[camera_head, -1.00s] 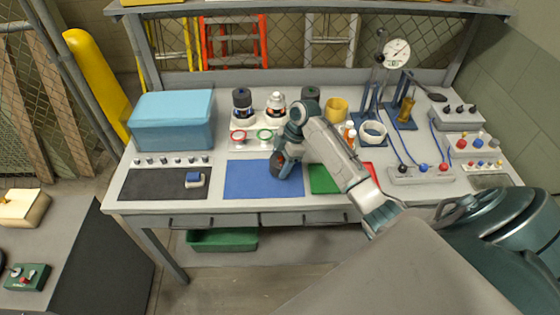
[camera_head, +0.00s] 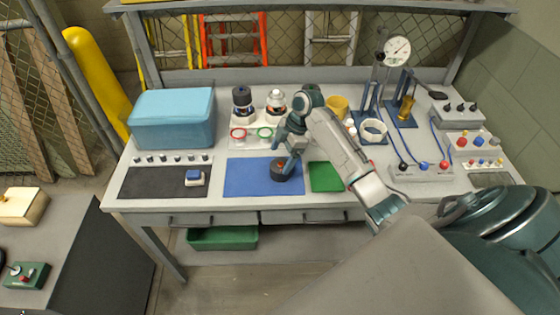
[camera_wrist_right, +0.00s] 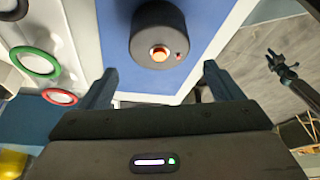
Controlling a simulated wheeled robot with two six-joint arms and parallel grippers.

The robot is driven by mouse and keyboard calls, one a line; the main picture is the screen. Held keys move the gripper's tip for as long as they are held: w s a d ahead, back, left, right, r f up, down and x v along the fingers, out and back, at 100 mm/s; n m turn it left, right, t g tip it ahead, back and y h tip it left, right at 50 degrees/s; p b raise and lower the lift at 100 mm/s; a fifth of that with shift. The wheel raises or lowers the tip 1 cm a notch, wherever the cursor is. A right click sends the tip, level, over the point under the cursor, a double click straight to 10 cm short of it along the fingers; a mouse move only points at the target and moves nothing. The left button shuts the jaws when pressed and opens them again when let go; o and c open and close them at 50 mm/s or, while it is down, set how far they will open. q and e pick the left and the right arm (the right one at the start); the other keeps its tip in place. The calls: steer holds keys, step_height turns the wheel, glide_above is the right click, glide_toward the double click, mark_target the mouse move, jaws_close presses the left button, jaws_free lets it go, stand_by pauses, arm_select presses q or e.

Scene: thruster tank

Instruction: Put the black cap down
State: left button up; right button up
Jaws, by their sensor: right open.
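The black cap (camera_head: 280,172) rests on the blue mat (camera_head: 245,178) near the mat's right edge. In the right wrist view the cap (camera_wrist_right: 158,37) shows a round dark body with a copper-coloured centre. My right gripper (camera_head: 288,157) is open just above the cap in the head view. In the right wrist view its fingers (camera_wrist_right: 160,70) are spread wide, with nothing between them, and the cap lies beyond the tips.
A green mat (camera_head: 325,177) lies right of the blue one, partly behind my forearm. Red (camera_head: 238,134) and green (camera_head: 265,133) rings and two bottle-like units stand behind. A blue box (camera_head: 172,118) is at the left, a gauge stand (camera_head: 397,50) at the back right.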

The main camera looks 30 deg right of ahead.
steer(key=b+v, duration=0.3)
steer(key=v, duration=0.7)
